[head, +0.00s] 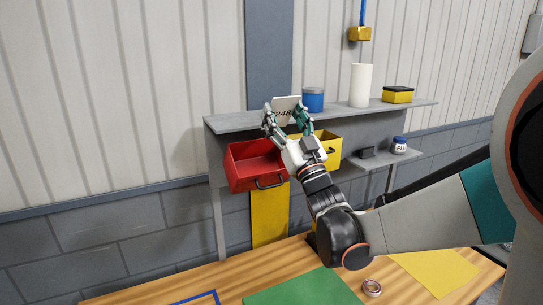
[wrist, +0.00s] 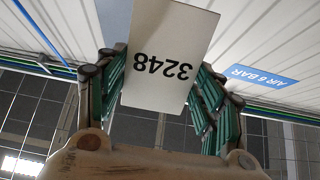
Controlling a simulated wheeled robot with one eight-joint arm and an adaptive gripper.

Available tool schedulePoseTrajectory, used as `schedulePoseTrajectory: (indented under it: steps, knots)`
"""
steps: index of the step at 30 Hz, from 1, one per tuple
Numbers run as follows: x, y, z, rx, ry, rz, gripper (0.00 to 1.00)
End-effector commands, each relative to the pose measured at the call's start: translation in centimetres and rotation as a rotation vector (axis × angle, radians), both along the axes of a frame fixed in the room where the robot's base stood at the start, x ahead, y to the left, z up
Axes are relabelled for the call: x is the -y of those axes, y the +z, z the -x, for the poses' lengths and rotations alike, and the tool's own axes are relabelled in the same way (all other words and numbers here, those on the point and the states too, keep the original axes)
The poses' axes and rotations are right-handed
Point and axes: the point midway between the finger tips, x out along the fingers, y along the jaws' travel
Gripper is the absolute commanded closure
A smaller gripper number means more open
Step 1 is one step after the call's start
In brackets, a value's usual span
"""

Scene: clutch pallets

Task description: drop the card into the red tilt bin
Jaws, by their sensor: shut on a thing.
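A white card (head: 286,106) with the number 3248 is held between the green fingers of my gripper (head: 288,122). The card also fills the middle of the wrist view (wrist: 168,55), its number upside down there. The red tilt bin (head: 258,181) hangs under the shelf, open at the top, with a dark handle on its front. In the head view, my gripper and the card are above and to the right of the red bin, near the shelf front. I cannot tell their exact depth relative to the bin.
A yellow bin (head: 329,151) hangs right of the red one, partly behind my gripper. The upper shelf (head: 238,122) carries a blue can (head: 313,100), a white roll (head: 360,86) and a yellow box (head: 398,95). A wooden bench (head: 240,278) with a green mat (head: 303,289) lies below.

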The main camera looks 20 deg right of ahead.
Motion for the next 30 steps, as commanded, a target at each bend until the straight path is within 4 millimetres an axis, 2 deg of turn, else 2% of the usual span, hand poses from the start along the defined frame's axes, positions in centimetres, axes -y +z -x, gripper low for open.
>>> schedulePoseTrajectory:
  steps: [1,6,16,30]
  knots:
    - [0.0,-2.0,0.0,0.009,0.001,-0.003,0.51]
    - [0.0,-4.1,0.0,0.033,0.0,-0.007,0.51]
    - [-0.1,-5.1,-0.4,0.044,0.0,-0.009,0.51]
    - [-0.5,-7.7,-2.4,0.044,0.0,-0.009,0.51]
